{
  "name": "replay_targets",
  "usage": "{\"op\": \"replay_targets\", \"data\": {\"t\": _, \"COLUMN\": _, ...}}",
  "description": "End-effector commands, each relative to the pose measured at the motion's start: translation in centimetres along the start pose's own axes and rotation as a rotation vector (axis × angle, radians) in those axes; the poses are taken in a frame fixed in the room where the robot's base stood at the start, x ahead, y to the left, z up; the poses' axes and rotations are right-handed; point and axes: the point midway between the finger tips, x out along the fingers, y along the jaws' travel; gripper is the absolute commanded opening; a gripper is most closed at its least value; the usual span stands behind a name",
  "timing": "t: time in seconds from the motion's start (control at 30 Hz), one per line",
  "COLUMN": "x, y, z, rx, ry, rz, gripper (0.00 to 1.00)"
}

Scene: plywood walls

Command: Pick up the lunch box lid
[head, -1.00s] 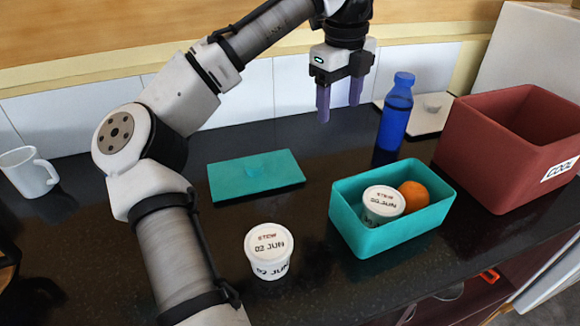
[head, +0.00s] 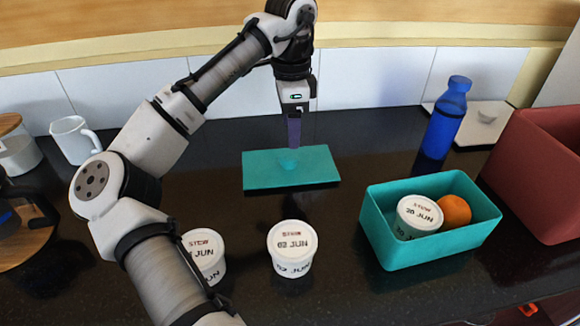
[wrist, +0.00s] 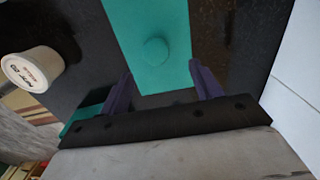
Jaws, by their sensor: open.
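The lunch box lid (head: 313,168) is a flat teal rectangle with a small round knob (head: 288,160) in its middle, lying on the dark counter. The wrist view shows the lid (wrist: 120,18) and its knob (wrist: 155,51) just beyond my fingertips. My gripper (head: 294,142) points down over the lid near the knob, its purple fingers apart and empty. In the wrist view the gripper (wrist: 160,75) has one finger on each side of the line to the knob. The teal lunch box (head: 385,240) stands to the right, holding a labelled stew tub (head: 420,214) and an orange (head: 454,210).
Two white stew tubs (head: 292,246) (head: 205,254) stand in front of the lid. A blue bottle (head: 445,120), a white board (head: 480,122) and a red bin (head: 535,170) are at the right. A white mug (head: 75,140) is at the left. Counter around the lid is clear.

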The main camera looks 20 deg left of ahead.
Motion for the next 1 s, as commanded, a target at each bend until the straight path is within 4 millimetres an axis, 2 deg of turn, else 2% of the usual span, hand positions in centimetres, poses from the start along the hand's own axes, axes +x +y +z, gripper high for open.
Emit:
{"op": "replay_targets", "data": {"t": 0.03, "x": 0.7, "y": 0.0, "z": 0.0, "rx": 0.001, "ry": 0.002, "rz": 0.002, "gripper": 0.64}}
{"op": "replay_targets", "data": {"t": 0.33, "x": 2.5, "y": 0.2, "z": 0.2, "rx": 0.001, "ry": 0.001, "rz": 0.002, "gripper": 0.64}}
{"op": "replay_targets", "data": {"t": 0.6, "x": 6.2, "y": 0.6, "z": 0.6, "rx": 0.0, "ry": -0.001, "rz": 0.0, "gripper": 0.64}}
{"op": "replay_targets", "data": {"t": 0.83, "x": 6.6, "y": 0.6, "z": 0.5, "rx": 0.001, "ry": 0.001, "rz": -0.001, "gripper": 0.64}}
{"op": "replay_targets", "data": {"t": 0.87, "x": 6.5, "y": 0.6, "z": 0.5, "rx": 0.001, "ry": 0.001, "rz": -0.001, "gripper": 0.63}}
{"op": "replay_targets", "data": {"t": 1.0, "x": 6.5, "y": 0.6, "z": 0.5, "rx": 0.001, "ry": 0.001, "rz": -0.001, "gripper": 0.45}}
